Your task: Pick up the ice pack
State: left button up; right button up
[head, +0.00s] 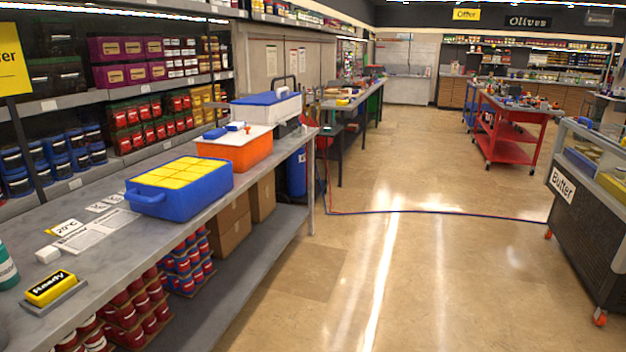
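No object is clearly marked as the ice pack. A small blue block (215,133) and a small white and blue piece (236,126) lie on the white top of an orange box (232,153) on the long grey bench at left; either may be an ice pack, but they are too small to tell. A blue tub (182,201) filled with yellow blocks (180,172) stands nearer on the same bench. Neither of my grippers is in view.
The grey bench (110,267) also holds a white box with a blue lid (266,107), papers and a yellow "Ready" block (50,287). Shelves stand behind it. A dark "Butter" counter (585,235) is at right. The floor between is open, crossed by a thin hose (430,211).

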aim_at(233, 127)
jog(key=i+l, duration=0.1)
jog(key=i, duration=0.9)
jog(key=i+u, duration=0.15)
jog(key=i, duration=0.85)
jog(key=l, duration=0.1)
